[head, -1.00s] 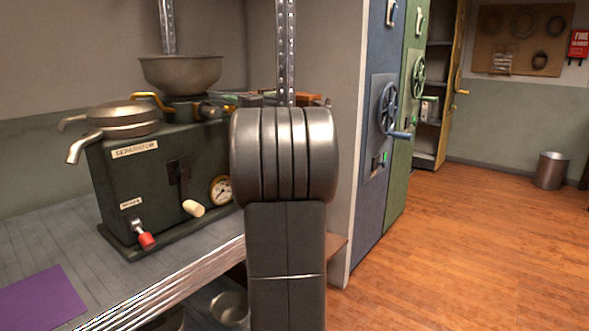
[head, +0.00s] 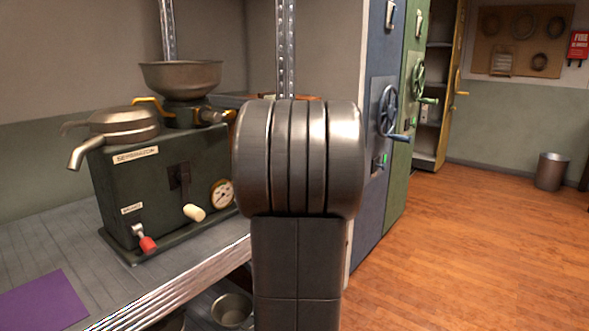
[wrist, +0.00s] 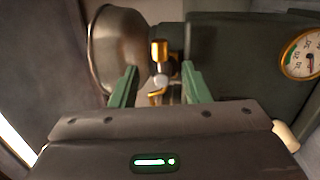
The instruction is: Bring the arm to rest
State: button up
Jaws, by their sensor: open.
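My arm stands upright in the middle of the head view and its dark rounded joint hides what is behind it. My gripper is hidden in the head view. In the wrist view my gripper (wrist: 156,84) shows two green fingers, spread apart with nothing held between them. Beyond the fingers are a brass-tipped fitting (wrist: 159,50) and the metal bowl (wrist: 119,50) of the separator. I cannot tell how far the fingers are from them. The dark green separator (head: 120,190) stands on the shelf at left in the head view, with its bowl (head: 180,78) on top.
The grey slatted shelf (head: 200,262) holds a purple sheet (head: 42,300) at front left. A metal pot (head: 232,308) sits below. Blue (head: 372,180) and green (head: 411,120) cabinets with hand wheels stand right of my arm. The wooden floor (head: 480,250) at right is clear, with a bin (head: 551,171) behind.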

aim_at(232, 116)
jog(key=b+x, duration=0.1)
jog(key=x, duration=0.7)
jog(key=shift+w+a, duration=0.2)
jog(key=shift+a, duration=0.05)
jog(key=shift+w+a+m, duration=0.2)
jog(key=shift+m, duration=0.1)
jog(key=shift+s+f+m+h, duration=0.1)
jog(key=shift+f+m+h, duration=0.25)
jog(key=shift+m, duration=0.65)
jog(key=shift+d, duration=0.15)
